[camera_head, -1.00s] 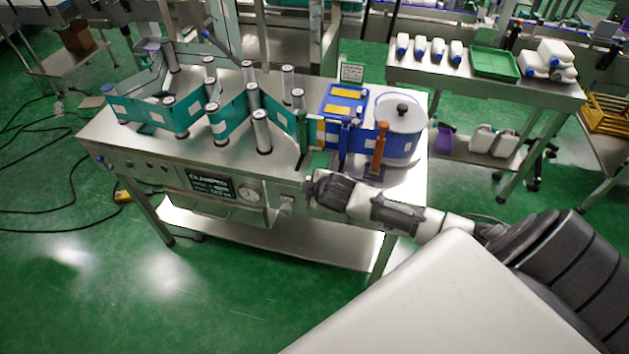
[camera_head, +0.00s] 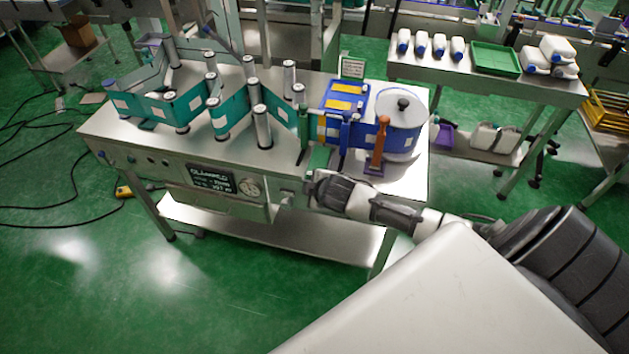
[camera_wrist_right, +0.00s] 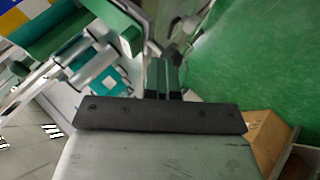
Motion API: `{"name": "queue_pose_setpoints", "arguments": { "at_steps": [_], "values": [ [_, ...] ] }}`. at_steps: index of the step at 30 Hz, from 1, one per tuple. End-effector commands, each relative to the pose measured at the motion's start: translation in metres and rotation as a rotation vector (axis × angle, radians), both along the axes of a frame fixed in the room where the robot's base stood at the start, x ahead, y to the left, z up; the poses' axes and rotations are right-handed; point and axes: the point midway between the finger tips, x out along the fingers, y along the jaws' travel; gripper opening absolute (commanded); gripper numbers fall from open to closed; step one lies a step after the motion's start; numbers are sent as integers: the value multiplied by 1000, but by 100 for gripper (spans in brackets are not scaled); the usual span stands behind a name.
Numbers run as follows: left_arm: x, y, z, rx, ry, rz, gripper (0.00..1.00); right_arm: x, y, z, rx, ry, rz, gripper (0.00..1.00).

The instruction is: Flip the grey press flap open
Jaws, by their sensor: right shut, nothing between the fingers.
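My right gripper (camera_head: 314,180) is at the front edge of the steel sleeve machine (camera_head: 130,142), just below a green block (camera_head: 319,158). In the right wrist view its dark fingers (camera_wrist_right: 164,68) are together, with nothing seen between them. Green and bright metal parts (camera_wrist_right: 122,28) lie just beyond the fingertips. I cannot clearly pick out the grey press flap in either view; the right gripper and nearby machine parts crowd that spot, so its position and any touch cannot be told. My left gripper is not in view.
Teal film runs around several upright rollers (camera_head: 262,127) on the left. A blue plate with yellow strips (camera_head: 345,98), an orange post (camera_head: 378,148) and a round drum (camera_head: 400,118) stand close to the gripper's right. A side table (camera_head: 540,86) stands behind. Green floor is open in front.

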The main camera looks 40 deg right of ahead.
Motion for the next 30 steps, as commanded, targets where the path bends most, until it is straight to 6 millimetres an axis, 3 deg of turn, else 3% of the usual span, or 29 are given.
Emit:
{"name": "queue_pose_setpoints", "arguments": {
  "at_steps": [1, 5, 14, 16, 24, 30],
  "values": [
    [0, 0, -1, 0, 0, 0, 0, -7, 2, -11, 3, 28, 0, 0],
    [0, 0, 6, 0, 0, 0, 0, -6, 1, -4, 3, 27, -1, 0],
    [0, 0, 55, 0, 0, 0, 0, 3, -10, 50, -1, 4, -3, 0],
    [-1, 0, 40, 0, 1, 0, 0, -12, -5, 43, -2, 6, 3, 0],
    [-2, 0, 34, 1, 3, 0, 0, -55, 8, 70, -2, -1, 2, 0],
    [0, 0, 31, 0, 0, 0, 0, -75, 14, 82, -3, -2, 0, 0]
  ]
}}
